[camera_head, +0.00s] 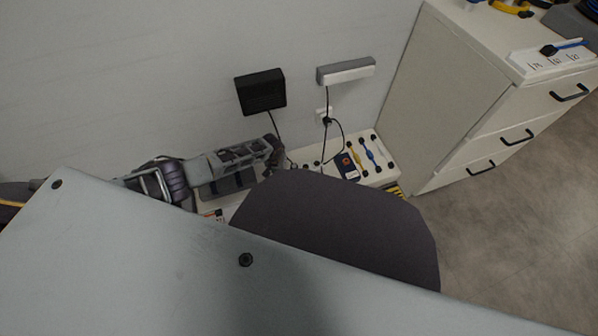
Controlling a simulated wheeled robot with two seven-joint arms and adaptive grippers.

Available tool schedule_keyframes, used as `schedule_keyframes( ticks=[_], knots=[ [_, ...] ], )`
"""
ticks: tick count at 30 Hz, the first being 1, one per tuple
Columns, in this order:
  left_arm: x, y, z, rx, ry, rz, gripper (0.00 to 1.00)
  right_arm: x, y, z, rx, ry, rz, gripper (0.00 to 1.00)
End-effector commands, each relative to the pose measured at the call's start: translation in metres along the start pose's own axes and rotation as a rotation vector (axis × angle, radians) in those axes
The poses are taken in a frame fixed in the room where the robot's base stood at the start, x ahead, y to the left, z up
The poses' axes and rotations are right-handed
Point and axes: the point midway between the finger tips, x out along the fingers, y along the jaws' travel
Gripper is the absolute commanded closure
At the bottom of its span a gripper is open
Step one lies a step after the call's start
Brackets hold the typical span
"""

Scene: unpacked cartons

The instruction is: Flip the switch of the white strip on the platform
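A white and grey bar (346,71) sits high against the wall, with a dark cable hanging from it. It may be the white strip, but I cannot make out a switch on it. A white platform (383,181) lies low at the wall's foot and is partly hidden. My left gripper (274,152) is over the platform's left part, below and left of the bar and apart from it. Its fingers are too small and dark to tell whether they are open. My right gripper is not in view.
A black box (260,92) is on the wall left of the bar, its cable running down near my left gripper. A socket (325,112) holds a plug. Blue and yellow tools and a dark box (347,166) lie on the platform. A white drawer cabinet (480,100) stands right.

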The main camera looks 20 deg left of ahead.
Motion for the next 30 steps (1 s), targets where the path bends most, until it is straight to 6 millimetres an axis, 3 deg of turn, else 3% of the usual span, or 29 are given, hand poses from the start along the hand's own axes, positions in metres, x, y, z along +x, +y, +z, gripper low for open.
schedule_keyframes(
  ticks=[30],
  knots=[
    [0.0091,0.0006,0.0013,0.000,0.000,0.001,1.00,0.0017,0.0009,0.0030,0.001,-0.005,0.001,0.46]
  ],
)
